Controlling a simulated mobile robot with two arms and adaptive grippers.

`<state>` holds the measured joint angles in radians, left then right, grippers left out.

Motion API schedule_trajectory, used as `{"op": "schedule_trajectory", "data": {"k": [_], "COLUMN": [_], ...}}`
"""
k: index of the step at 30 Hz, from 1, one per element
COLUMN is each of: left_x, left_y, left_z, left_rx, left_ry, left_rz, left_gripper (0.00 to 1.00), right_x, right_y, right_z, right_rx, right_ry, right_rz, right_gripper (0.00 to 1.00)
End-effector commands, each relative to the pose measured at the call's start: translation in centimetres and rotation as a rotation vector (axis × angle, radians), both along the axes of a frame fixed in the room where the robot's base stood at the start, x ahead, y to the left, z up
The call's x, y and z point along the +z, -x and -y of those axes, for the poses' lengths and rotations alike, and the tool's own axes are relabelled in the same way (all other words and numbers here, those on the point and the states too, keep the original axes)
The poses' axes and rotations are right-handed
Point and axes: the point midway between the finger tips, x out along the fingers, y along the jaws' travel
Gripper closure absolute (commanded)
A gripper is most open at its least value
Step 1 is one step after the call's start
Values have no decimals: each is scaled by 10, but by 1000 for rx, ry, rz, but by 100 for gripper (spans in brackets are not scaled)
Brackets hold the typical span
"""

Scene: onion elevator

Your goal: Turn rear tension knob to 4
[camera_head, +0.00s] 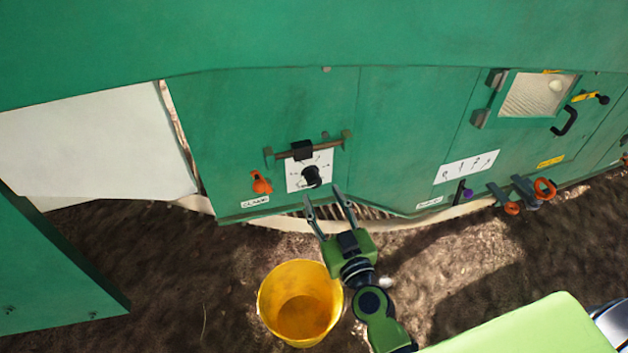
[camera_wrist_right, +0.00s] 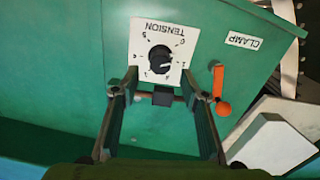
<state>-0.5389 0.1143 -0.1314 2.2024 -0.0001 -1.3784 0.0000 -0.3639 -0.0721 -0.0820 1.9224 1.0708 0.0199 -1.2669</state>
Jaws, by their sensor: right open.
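The black tension knob (camera_head: 312,176) sits on a white dial plate (camera_head: 295,184) on the green machine panel. In the right wrist view the knob (camera_wrist_right: 159,58) appears upside down, with TENSION lettering and small numbers around it. A pale mark on the knob points toward the right of that picture; the number it meets is too small to read surely. My right gripper (camera_head: 323,193) is open and empty, its fingers spread just below and in front of the knob, apart from it. My left gripper is not in view.
A bar with a black block (camera_head: 303,150) crosses above the dial. An orange clamp lever (camera_head: 261,183) is left of it. A yellow bucket (camera_head: 301,303) stands on the ground below. Further right are a purple-black knob (camera_head: 463,192), orange-handled valves (camera_head: 543,189) and a window (camera_head: 540,96).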

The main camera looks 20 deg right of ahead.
Motion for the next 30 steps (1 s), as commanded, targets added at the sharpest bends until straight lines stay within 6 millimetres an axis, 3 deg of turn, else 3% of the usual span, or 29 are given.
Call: {"op": "schedule_trajectory", "data": {"k": [3,9,15,23,24,28,30], "left_x": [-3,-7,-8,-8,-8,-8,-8], "left_y": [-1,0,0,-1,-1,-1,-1], "left_z": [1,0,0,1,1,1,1], "left_rx": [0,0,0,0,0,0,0], "left_ry": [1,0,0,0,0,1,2], "left_rz": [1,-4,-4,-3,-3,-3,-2], "left_gripper": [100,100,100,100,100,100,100], "right_x": [2,0,-1,0,0,-1,0], "right_y": [-25,-53,-65,-66,-66,-66,-66], "right_z": [-1,-2,-3,-3,-3,-3,-3], "right_rx": [-2,-1,1,1,1,1,1], "right_ry": [-3,-2,-2,-1,-1,-1,-1], "right_rz": [3,1,-1,-1,-1,-1,-1], "right_gripper": [59,59,59,59,62,96,98]}}
